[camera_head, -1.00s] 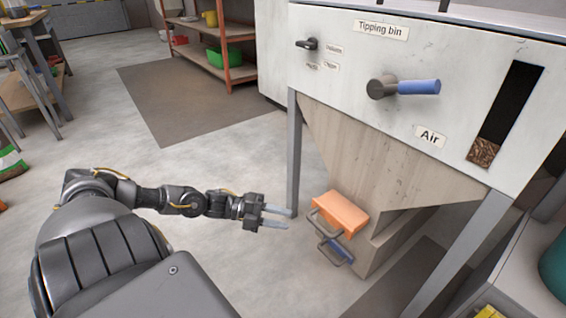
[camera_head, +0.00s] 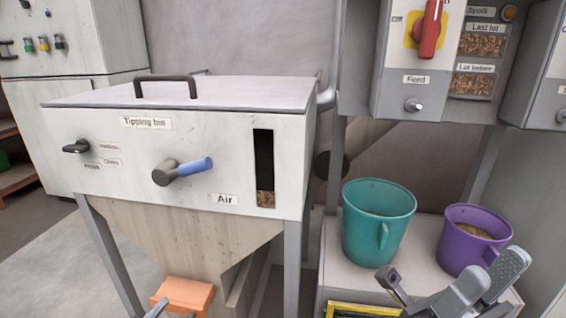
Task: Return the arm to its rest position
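My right gripper (camera_head: 450,285) shows at the lower right, cut by the bottom edge. Its grey parts stand in front of the purple bucket (camera_head: 458,235) and the shelf front; no held object shows. The spacing of its fingertips is unclear. At the bottom, by the orange handle block (camera_head: 184,293), a small pale grey-blue tip shows. It may be a fingertip of my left gripper or part of the handle; the rest of the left arm is out of frame.
The tipping bin (camera_head: 75,125), with a blue-gripped lever (camera_head: 195,167), stands at the left on legs. A teal bucket (camera_head: 375,235) stands on a shelf beside the purple one, which holds pellets. A control panel with a red switch (camera_head: 430,28) hangs above.

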